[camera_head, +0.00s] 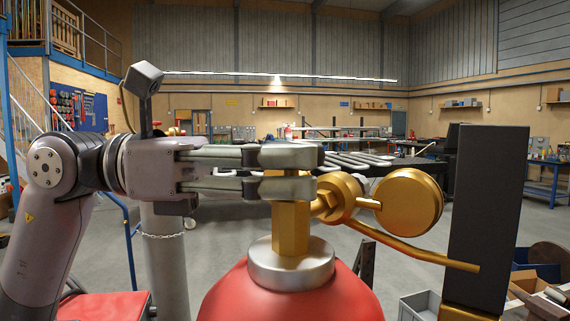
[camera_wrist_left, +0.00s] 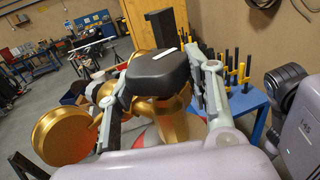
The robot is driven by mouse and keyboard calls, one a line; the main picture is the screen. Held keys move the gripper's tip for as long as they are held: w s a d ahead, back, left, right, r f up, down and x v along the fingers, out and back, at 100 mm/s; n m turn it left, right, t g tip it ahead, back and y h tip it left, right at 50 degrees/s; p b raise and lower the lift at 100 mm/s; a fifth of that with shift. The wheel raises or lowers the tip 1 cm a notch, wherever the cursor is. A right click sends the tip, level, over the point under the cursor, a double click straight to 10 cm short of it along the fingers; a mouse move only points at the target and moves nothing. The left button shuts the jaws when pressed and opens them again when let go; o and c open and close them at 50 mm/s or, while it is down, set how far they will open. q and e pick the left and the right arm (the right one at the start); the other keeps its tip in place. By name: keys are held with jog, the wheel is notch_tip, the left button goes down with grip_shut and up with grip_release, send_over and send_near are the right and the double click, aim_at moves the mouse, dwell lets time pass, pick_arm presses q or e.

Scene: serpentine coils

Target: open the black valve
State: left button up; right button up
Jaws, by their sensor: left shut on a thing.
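The black valve (camera_wrist_left: 158,75) shows in the left wrist view as a dark rounded cap with a white mark, on a brass neck (camera_wrist_left: 165,118). My left gripper (camera_head: 293,172) is shut on it, one finger on each side, as the left wrist view also shows (camera_wrist_left: 163,88). In the head view the fingers hide the black valve. Below them are the brass neck (camera_head: 290,230), a silver collar (camera_head: 290,262) and a red rounded tank (camera_head: 288,298). A round brass gauge (camera_head: 408,203) sticks out to the right. My right gripper is not in view.
A brass pipe (camera_head: 400,254) runs right from the neck to a tall black block (camera_head: 490,215). A grey bin (camera_head: 420,306) stands on the floor at the lower right. Yellow-and-black handled tools (camera_wrist_left: 235,75) stand on a blue table in the left wrist view.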

pick_arm(q)
jog(key=shift+f+n+t+b, duration=0.15)
jog(key=shift+n+t+b, duration=0.45)
jog(key=shift+t, duration=0.4)
jog(key=shift+s+n+t, duration=0.1)
jog(key=shift+n+t, duration=0.3)
jog(key=shift+t, duration=0.3)
jog(key=shift+r, duration=0.2)
jog(key=o, duration=1.1)
jog(key=shift+o, duration=0.2)
jog(key=v, duration=1.2)
jog(key=shift+r, duration=0.2)
